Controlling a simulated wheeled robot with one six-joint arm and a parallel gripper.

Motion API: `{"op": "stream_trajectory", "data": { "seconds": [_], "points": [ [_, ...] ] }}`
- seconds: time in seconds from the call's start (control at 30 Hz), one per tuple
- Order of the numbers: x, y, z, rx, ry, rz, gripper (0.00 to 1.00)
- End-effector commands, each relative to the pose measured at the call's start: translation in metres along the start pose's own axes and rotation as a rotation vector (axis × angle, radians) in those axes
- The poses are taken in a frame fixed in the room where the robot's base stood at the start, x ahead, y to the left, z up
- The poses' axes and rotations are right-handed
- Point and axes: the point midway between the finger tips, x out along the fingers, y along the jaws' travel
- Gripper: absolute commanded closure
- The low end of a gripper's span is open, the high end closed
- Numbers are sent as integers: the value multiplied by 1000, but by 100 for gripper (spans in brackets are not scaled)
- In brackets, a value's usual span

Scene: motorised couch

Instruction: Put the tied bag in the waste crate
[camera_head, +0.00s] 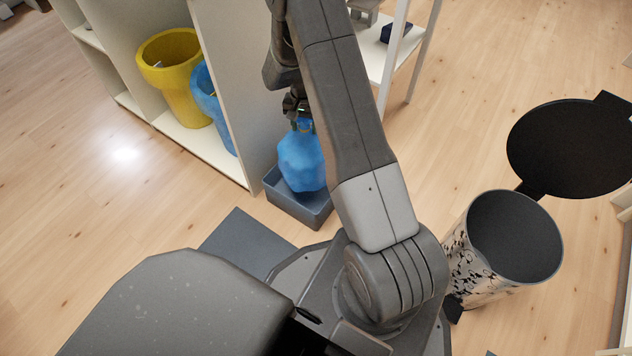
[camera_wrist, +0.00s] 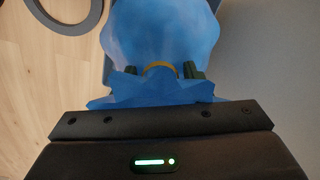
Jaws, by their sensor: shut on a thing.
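The blue tied bag (camera_head: 301,160) hangs below my gripper (camera_head: 300,124), over the grey waste crate (camera_head: 298,207) on the floor. Its lower part overlaps the crate's opening in the head view; I cannot tell whether it touches the crate's bottom. In the wrist view the bag (camera_wrist: 160,35) fills the upper middle, with a yellow tie round its neck. My gripper (camera_wrist: 175,72) is shut on the gathered neck, with a green fingertip on each side. My arm hides part of the crate's right side in the head view.
A white shelf unit with a yellow bin (camera_head: 170,72) and a blue bin (camera_head: 210,100) stands left of the crate. A patterned pedal bin (camera_head: 487,272) with its black lid (camera_head: 570,145) open stands at right. A dark flat mat (camera_head: 245,238) lies in front of the crate.

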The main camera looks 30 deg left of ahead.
Motion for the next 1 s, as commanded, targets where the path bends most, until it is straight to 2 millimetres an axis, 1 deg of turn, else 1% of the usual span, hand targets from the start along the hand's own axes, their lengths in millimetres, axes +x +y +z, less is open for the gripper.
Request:
{"op": "stream_trajectory", "data": {
  "seconds": [0.17,0.4,0.63,0.77,0.83,1.0],
  "points": [
    [17,-1,0,-1,1,-1,100],
    [60,-1,0,0,0,0,100],
    [83,-1,0,0,1,-1,100],
    [102,0,0,0,-1,0,100],
    [107,-1,0,0,1,-1,100],
    [106,-1,0,0,2,-1,100]
  ]
}}
